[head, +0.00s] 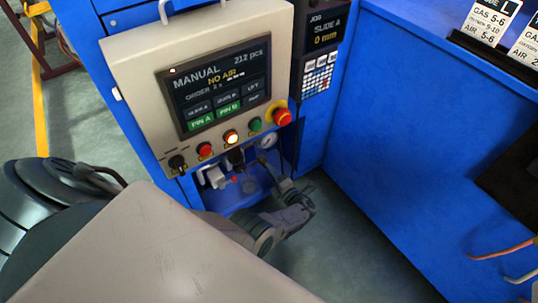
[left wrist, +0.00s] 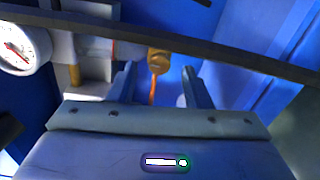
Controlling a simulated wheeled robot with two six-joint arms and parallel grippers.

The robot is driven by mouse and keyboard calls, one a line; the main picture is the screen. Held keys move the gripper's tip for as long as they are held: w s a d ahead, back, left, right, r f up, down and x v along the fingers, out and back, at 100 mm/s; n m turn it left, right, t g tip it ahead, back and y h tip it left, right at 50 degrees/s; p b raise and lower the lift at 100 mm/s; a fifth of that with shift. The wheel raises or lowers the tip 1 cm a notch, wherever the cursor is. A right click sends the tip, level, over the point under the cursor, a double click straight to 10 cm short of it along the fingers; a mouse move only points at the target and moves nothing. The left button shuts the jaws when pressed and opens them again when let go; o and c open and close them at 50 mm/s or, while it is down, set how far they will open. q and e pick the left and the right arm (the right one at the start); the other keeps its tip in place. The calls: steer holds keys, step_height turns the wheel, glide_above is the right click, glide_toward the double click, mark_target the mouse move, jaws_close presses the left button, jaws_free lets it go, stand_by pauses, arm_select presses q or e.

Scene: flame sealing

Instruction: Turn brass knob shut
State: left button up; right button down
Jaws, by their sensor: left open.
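A brass knob (left wrist: 158,60) shows in the left wrist view, on the pipework in front of a blue panel. A thin orange piece hangs down just below it. My left gripper (left wrist: 158,84) is open, with one finger on each side of the knob's line. The knob appears beyond the fingertips, with no visible contact. In the head view my left gripper (head: 263,168) is at the recess under the control box, and the knob cannot be made out there. My right gripper is out of view.
A round white gauge (left wrist: 18,48) sits left of the knob, beside a light-coloured block. A dark bar or cable crosses above the fingers. In the head view, the control box (head: 140,62) overhangs the recess, with a red emergency button (head: 282,117) at its lower right.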

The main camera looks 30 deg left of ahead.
arm_select(q)
steer(key=v, duration=0.8)
steer(key=shift+d, duration=0.25)
steer(key=shift+s, duration=0.1)
